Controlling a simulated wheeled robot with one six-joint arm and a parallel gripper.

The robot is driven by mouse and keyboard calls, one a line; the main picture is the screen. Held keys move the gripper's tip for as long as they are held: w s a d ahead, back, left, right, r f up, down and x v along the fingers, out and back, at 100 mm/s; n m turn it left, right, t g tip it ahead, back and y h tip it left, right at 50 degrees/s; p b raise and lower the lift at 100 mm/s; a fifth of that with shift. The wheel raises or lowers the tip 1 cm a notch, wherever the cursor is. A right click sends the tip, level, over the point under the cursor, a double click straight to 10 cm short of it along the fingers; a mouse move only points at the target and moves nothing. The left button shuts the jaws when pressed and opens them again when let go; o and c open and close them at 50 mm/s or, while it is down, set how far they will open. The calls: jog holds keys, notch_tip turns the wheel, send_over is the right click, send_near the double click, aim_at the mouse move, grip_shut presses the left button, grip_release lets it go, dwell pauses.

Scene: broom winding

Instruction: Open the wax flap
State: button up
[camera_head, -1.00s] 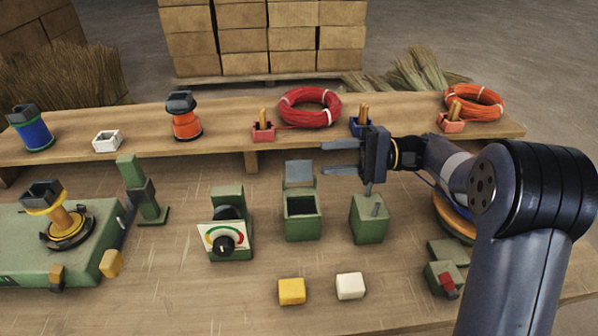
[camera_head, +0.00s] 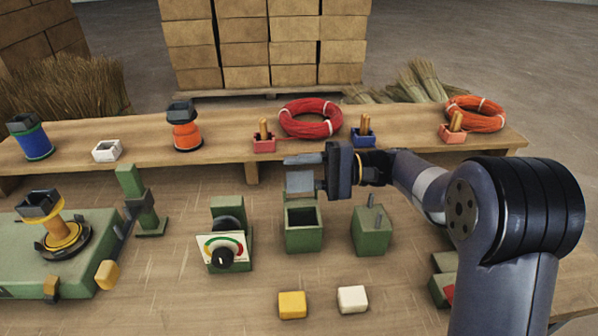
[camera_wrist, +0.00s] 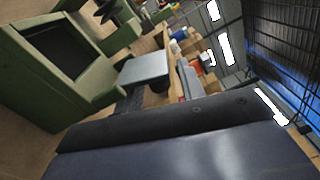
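The wax flap (camera_head: 299,183) is a small grey plate raised behind the green wax box (camera_head: 304,239), whose dark top opening is uncovered. In the wrist view the flap (camera_wrist: 143,68) is the pale grey plate beside the box (camera_wrist: 93,88). My gripper (camera_head: 306,171) points left across the flap, with its fingers apart and nothing visibly held between them. One finger overlaps the flap's top edge in the head view; I cannot tell whether they touch. A finger fills the lower wrist view.
Yellow (camera_head: 292,305) and white (camera_head: 352,299) buttons lie in front. A raised shelf (camera_head: 230,147) with coils and spools runs behind.

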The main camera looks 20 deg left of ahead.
grip_shut()
jog(key=shift+s+d+n+b, duration=0.1)
jog(key=shift+s+n+b, duration=0.05)
jog(key=shift+n+b, duration=0.7)
jog(key=shift+s+r+n+b, duration=0.1)
jog(key=shift+r+n+b, duration=0.25)
jog(key=shift+b, duration=0.15)
jog(key=shift+o, duration=0.2)
grip_release()
jog(key=v, duration=0.7)
jog(key=shift+d+p, duration=0.3)
jog(key=shift+p, duration=0.15)
